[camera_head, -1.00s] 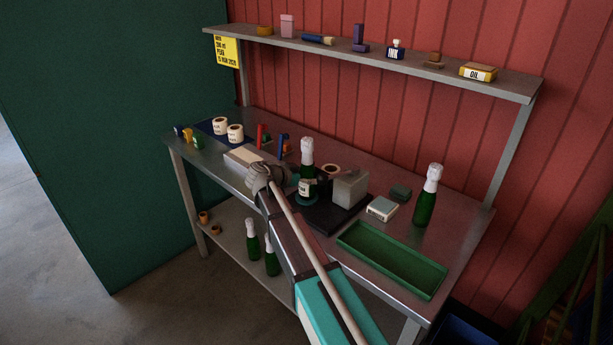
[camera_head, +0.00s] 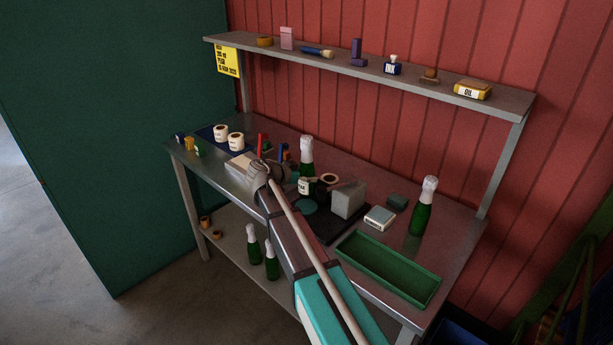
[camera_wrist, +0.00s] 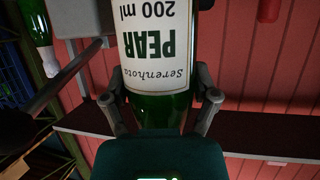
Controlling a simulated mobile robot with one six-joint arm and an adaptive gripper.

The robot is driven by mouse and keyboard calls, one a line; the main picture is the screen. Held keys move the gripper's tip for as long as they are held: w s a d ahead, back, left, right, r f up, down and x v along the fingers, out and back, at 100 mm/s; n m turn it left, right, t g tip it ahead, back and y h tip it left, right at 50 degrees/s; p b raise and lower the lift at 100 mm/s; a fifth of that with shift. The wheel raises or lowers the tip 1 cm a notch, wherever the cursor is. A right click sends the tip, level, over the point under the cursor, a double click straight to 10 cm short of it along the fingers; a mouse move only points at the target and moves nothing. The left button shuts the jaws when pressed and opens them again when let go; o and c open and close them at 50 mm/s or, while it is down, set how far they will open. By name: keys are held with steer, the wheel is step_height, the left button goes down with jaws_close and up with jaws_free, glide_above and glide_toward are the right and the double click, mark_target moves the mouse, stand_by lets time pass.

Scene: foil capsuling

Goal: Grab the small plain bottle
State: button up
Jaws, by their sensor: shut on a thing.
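A small green bottle (camera_head: 306,152) with a pale foil-coloured neck is in my gripper, above the teal disc (camera_head: 308,207) of a dark fixture. In the wrist view its white label (camera_wrist: 158,45) reads "PEAR 200 ml", upside down. In the head view my gripper's fingers are partly hidden. Two similar small bottles stand on the lower shelf, one at left (camera_head: 254,246) and one at right (camera_head: 271,261).
A green tray (camera_head: 352,238) lies at the front right. A grey block (camera_head: 348,200) is close right of the held bottle. A loaded upper shelf (camera_head: 500,98) runs along the red wall.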

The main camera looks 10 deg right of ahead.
mark_target(302, 161)
steer(key=shift+r+p, duration=2.05)
steer(key=shift+r, duration=0.4)
